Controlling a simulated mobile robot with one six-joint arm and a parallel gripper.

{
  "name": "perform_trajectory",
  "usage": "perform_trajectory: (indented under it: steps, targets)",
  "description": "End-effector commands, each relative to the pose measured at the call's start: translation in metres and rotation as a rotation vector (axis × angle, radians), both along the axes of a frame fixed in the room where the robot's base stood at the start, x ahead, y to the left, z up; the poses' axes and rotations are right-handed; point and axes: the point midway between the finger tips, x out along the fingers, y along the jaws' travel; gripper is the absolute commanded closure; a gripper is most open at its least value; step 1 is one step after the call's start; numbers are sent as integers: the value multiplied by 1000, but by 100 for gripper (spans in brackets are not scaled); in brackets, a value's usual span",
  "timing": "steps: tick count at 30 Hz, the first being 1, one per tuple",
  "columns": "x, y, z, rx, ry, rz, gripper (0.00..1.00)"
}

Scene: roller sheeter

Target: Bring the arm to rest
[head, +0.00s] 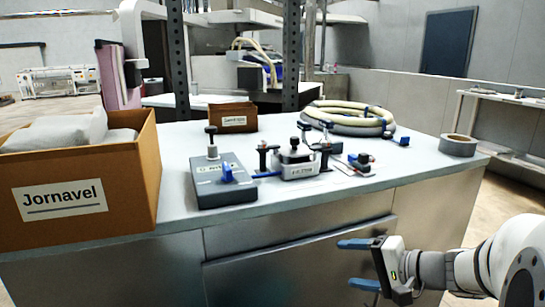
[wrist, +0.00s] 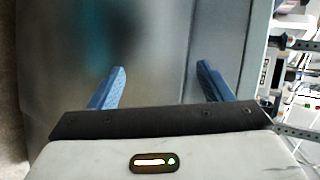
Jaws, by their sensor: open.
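My gripper (head: 358,264) is at the lower right of the head view, in front of the metal cabinet's face and below the worktop edge. Its two blue fingers are spread apart with nothing between them. In the wrist view my gripper (wrist: 155,85) shows both blue fingers wide apart, with the grey cabinet front (wrist: 150,40) beyond them. My white and grey arm reaches in from the right edge of the head view.
The worktop (head: 400,170) holds a cardboard box labelled Jornavel (head: 75,205), a grey device (head: 222,180), a small clamp fixture (head: 296,162), a coiled hose (head: 348,117), a tape roll (head: 458,145) and a small brown box (head: 232,117). Floor shows at right.

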Motion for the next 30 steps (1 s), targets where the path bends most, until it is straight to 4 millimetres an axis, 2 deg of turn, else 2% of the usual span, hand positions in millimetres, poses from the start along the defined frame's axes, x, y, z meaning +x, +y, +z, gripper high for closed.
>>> perform_trajectory:
  steps: [1,6,11,18,24,30]
  targets:
    - [-12,17,28,-49,39,62,27]
    - [-53,49,59,-238,166,227,27]
    - [-88,60,91,-447,247,350,27]
    - [-126,52,152,-792,285,475,27]
    - [-137,37,198,-1033,249,520,27]
    - [-138,29,215,-1142,218,530,27]
